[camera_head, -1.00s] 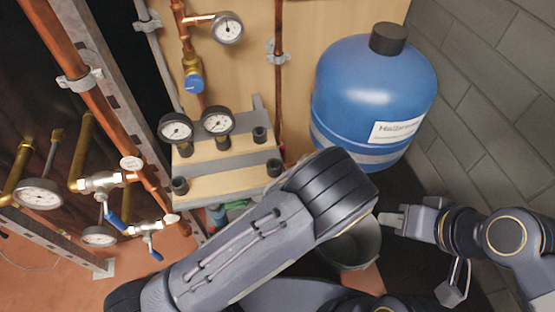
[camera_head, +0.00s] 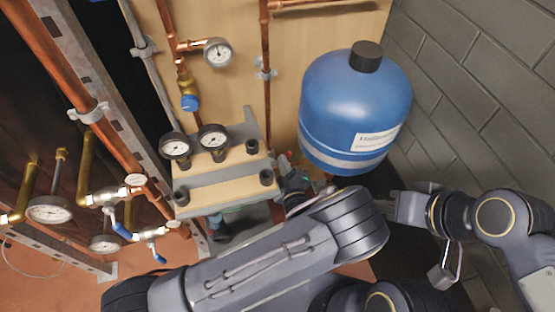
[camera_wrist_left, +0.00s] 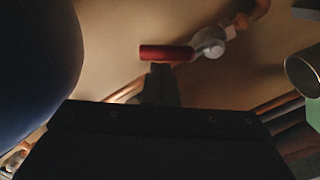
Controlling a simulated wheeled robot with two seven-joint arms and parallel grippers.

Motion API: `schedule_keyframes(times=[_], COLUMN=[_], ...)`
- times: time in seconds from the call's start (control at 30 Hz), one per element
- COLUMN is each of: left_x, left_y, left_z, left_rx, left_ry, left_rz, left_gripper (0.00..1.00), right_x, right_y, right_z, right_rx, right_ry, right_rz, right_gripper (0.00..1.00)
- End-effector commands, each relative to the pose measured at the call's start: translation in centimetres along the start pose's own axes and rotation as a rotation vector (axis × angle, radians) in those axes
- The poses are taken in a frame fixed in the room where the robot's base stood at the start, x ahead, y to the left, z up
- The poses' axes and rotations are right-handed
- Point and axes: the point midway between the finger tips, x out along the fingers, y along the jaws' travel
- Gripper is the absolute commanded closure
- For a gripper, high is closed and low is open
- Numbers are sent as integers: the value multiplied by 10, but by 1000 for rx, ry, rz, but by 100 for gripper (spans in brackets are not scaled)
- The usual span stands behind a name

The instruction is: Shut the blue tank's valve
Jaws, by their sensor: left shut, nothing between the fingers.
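The blue tank (camera_head: 355,105) with a dark cap stands upright against the wall in the head view. Its side fills the left of the left wrist view (camera_wrist_left: 35,60). A red lever (camera_wrist_left: 168,52) on a silver valve body (camera_wrist_left: 210,44) shows in the left wrist view, on a copper pipe. My left gripper (camera_head: 286,167) is low left of the tank, partly hidden by my arm. In the left wrist view its fingers (camera_wrist_left: 161,76) are shut and empty, with the tips at the lever's lower edge; I cannot tell whether they touch. My right gripper (camera_head: 402,207) is below the tank, its jaw gap unclear.
A shelf (camera_head: 225,188) with two gauges (camera_head: 213,138) stands left of my left gripper. A blue-capped valve (camera_head: 189,102) is above it. Blue-lever valves (camera_head: 148,233) sit on pipes at the left. A grey block wall (camera_head: 470,90) bounds the right.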

Motion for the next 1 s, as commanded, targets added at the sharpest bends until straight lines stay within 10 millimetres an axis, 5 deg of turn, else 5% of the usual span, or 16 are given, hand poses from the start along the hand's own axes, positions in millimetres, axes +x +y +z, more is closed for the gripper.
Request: schedule_keyframes(times=[1.0], left_x=[3], left_y=[-5], left_z=[59], left_rx=[3], left_ry=[-3], left_rz=[0], left_gripper=[100], right_x=[12], right_y=[5], right_z=[6], right_rx=[0], right_ry=[0], right_rz=[0], right_gripper=[74])
